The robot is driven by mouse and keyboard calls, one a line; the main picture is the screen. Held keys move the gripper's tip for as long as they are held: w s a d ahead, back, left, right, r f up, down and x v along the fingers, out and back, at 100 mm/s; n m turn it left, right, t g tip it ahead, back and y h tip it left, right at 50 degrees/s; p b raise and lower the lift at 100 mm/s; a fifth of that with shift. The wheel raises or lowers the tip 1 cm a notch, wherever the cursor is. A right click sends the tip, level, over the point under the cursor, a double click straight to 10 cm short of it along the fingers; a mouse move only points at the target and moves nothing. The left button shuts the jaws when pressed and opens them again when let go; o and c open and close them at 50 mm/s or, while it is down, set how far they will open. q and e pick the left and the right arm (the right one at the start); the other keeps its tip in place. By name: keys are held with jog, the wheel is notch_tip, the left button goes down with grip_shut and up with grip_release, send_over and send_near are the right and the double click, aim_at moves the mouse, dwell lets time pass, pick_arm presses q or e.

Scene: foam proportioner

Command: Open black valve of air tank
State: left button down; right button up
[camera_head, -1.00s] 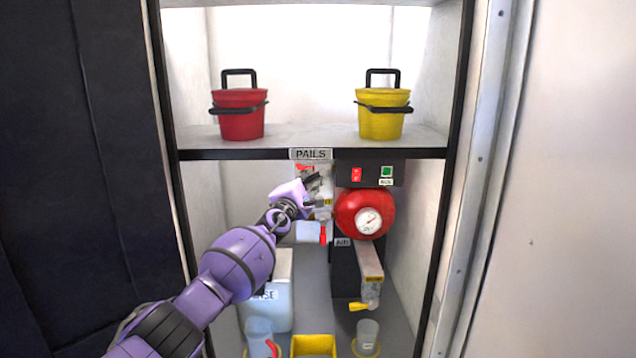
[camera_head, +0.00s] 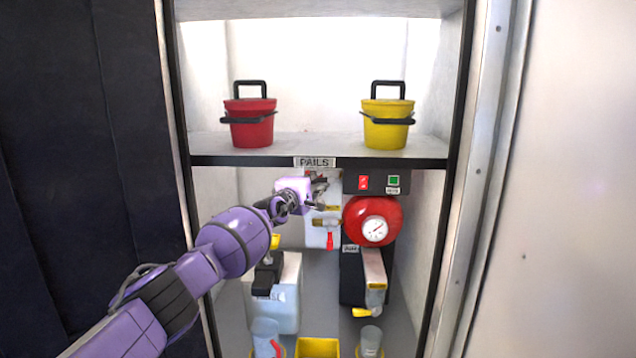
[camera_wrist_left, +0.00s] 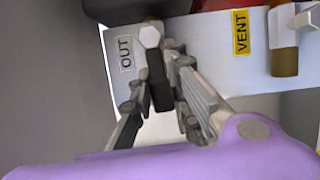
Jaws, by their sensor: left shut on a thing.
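The red air tank (camera_head: 358,222) with a round white gauge (camera_head: 376,229) hangs below the shelf, right of my left gripper (camera_head: 318,193). In the left wrist view, the black valve (camera_wrist_left: 161,94) has a pale hex nut at its top, beside the OUT label (camera_wrist_left: 125,54). My left gripper (camera_wrist_left: 158,68) is shut on the black valve, with one finger on each side. In the head view the gripper hides most of this valve. My right gripper is in neither view.
A red-handled valve (camera_head: 330,241) hangs just below my gripper. A VENT label (camera_wrist_left: 241,32) is on the panel. Red (camera_head: 248,124) and yellow (camera_head: 387,126) pails stand on the shelf above.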

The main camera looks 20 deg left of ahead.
pick_arm(q)
jog(key=shift+d, duration=0.1)
dwell(0.5)
jog(key=c, duration=1.9)
grip_release()
jog(key=shift+r, duration=0.1)
